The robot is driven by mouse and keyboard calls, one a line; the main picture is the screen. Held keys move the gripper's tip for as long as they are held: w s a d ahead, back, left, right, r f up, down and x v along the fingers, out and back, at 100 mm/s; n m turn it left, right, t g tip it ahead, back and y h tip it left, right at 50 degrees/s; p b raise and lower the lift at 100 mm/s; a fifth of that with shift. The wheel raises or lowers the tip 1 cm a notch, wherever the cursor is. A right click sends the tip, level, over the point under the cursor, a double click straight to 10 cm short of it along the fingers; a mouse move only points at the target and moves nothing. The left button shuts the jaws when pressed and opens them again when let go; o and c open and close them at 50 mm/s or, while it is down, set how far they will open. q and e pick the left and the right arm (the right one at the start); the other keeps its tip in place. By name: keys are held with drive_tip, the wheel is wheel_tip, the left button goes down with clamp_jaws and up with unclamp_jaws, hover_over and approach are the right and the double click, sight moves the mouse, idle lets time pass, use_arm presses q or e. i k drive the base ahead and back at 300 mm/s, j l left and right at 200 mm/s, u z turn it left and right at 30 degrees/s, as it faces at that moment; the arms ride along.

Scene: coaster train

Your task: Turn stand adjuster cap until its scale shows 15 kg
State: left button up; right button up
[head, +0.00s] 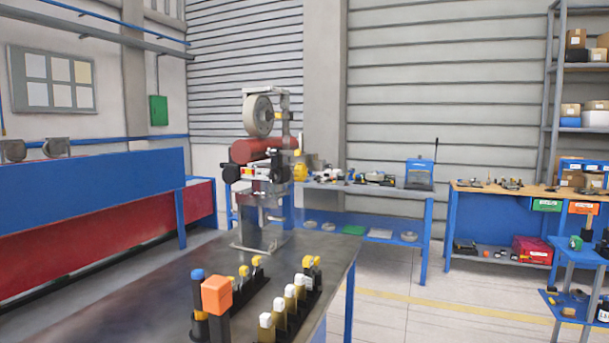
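A test stand (270,175) stands upright at the far end of the dark metal table. It carries a grey wheel (258,115) at the top and a red cylinder (262,150) below. A black round knob (231,173) sticks out on its left and a yellow part (300,172) on its right. I cannot tell which part is the adjuster cap, and no scale or kg reading is legible at this size. Neither of my grippers shows in the head view.
The dark table (180,270) holds a rack of white-topped pieces (289,297), an orange block on a black post (217,292), a blue-capped piece (197,290) and several yellow-topped pieces. A blue-legged bench (385,190) stands behind. Open floor (440,315) lies right of the table.

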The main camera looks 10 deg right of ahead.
sight(299, 170)
drive_tip(key=u, duration=0.25)
drive_tip(key=i+l+u, duration=0.15)
drive_tip(key=u, duration=0.2)
drive_tip(key=i+l+u, duration=0.15)
drive_tip(key=l+u, duration=0.2)
drive_tip(key=i+l+u, duration=0.1)
drive_tip(key=l+u, duration=0.6)
drive_tip(key=l, duration=0.05)
